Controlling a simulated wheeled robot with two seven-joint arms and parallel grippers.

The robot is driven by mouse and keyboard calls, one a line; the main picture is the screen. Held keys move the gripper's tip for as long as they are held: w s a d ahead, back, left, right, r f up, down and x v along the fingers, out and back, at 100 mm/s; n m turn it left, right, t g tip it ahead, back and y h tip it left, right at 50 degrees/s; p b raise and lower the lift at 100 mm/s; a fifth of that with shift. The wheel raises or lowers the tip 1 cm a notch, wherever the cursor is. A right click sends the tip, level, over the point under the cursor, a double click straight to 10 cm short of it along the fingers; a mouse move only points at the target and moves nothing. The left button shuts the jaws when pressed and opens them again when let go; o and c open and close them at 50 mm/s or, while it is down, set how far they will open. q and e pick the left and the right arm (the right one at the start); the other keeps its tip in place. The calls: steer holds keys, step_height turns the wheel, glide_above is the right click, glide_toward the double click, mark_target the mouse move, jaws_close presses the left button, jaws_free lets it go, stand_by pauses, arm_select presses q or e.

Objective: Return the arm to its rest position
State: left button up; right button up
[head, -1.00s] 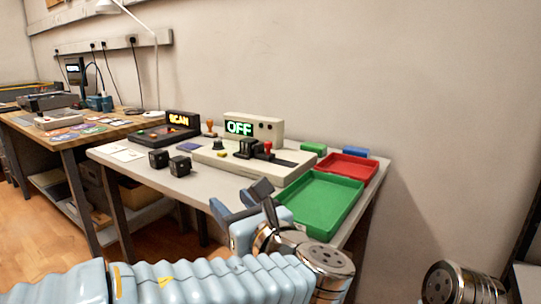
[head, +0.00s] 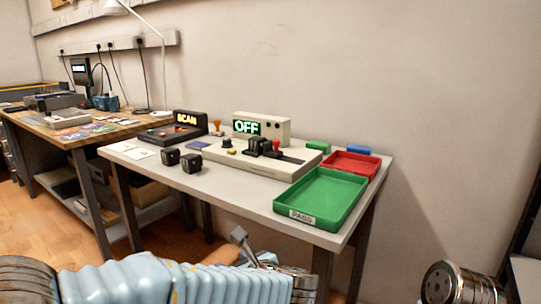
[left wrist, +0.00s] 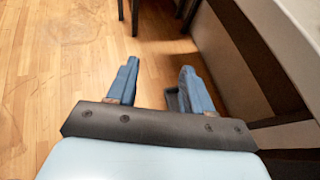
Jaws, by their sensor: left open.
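My left arm comes in along the bottom of the head view. My left gripper (head: 243,240) is low in front of the table (head: 240,199), below its top, and mostly hidden behind my arm; one dark finger shows. In the left wrist view my left gripper (left wrist: 160,85) is open, with two blue fingers apart and nothing between them. Wooden floor (left wrist: 60,90) lies beyond them, and a table edge and panel stand to the right. My right gripper is not in view.
The table holds a green tray (head: 322,200) labelled PASS, a red tray (head: 350,164), a device reading OFF (head: 262,128), a SCAN device (head: 190,120) and two black cubes, one of them here (head: 188,163). A wooden bench (head: 70,131) stands at left. Floor is free between.

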arm_select(q)
steer(key=s+a+f+n+g+h, duration=0.1)
steer(key=s+f+n+g, duration=0.15)
steer(key=f, duration=0.65)
steer(key=s+a+f+n+g+h, duration=0.15)
steer(key=f+g, duration=0.25)
steer(key=f, duration=0.5)
steer(key=s+a+f+n+g+h+p, duration=0.1)
steer(key=s+f+n+h, duration=0.3)
steer(key=s+f+n, duration=0.3)
steer(key=s+f+n+g+h+p, duration=0.2)
steer(key=s+f+n+h, duration=0.2)
steer(key=f+n, duration=1.1)
steer(key=s+n, duration=0.3)
steer(key=n, duration=0.1)
steer(key=shift+s+a+n+h, duration=0.15)
steer(key=shift+a+n+h, duration=0.2)
steer(key=shift+a+n, duration=0.05)
